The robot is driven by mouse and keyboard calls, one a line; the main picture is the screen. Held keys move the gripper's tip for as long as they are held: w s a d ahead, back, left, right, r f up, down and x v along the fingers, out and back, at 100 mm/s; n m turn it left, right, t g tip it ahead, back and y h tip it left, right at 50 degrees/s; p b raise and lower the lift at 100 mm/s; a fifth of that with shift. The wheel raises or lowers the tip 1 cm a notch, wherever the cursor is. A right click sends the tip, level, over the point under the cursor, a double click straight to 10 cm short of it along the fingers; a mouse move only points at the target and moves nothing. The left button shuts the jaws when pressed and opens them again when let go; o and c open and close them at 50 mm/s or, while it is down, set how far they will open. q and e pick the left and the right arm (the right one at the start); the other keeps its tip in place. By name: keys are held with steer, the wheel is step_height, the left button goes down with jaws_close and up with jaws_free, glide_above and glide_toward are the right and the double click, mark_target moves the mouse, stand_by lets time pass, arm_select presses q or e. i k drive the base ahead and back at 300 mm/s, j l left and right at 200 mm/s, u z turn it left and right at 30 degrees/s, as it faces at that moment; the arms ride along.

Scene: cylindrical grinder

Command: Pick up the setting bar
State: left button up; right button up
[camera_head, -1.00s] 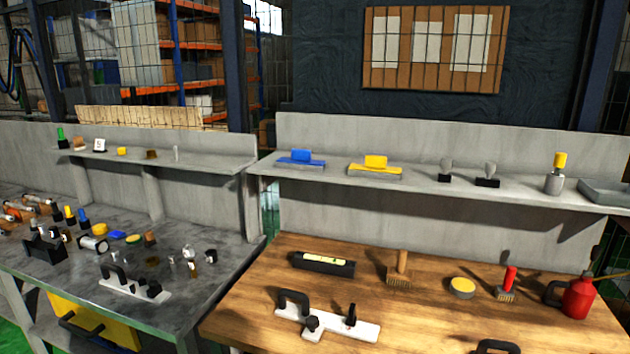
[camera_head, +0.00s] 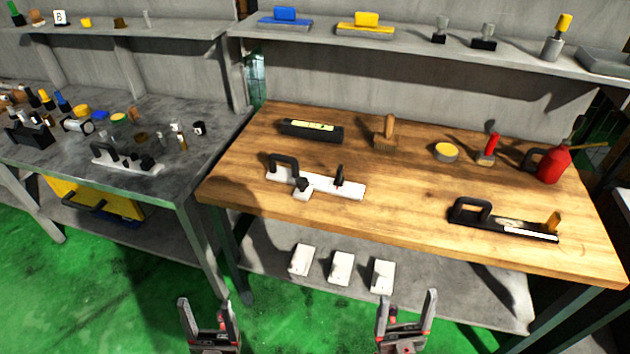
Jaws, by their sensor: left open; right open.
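Several bar-shaped tools with black handles are in view, and I cannot tell which is the setting bar. A white bar with a black handle and black knobs (camera_head: 325,185) lies on the wooden table. A black bar with a loop handle and an orange upright piece (camera_head: 485,221) lies near its front right edge. A similar white bar (camera_head: 128,162) lies on the grey table to the left. My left gripper (camera_head: 206,306) and my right gripper (camera_head: 407,300) are at the bottom of the view, open and empty, apart from all of these.
The wooden table (camera_head: 400,218) also holds a black level-like block (camera_head: 311,131), brushes, a round tin (camera_head: 446,152) and a red oil can (camera_head: 553,165). Three white blocks (camera_head: 341,268) sit on the shelf below. The grey table (camera_head: 62,165) is crowded with small parts.

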mark_target(352, 190)
steer(key=i+j+z, duration=0.1)
steer(key=j+z, duration=0.2)
steer(key=z, duration=0.15)
steer(key=i+j+z, duration=0.1)
steer(key=j+z, duration=0.2)
steer(key=z, duration=0.15)
steer(key=j+z, duration=0.3)
steer(key=j, duration=1.65)
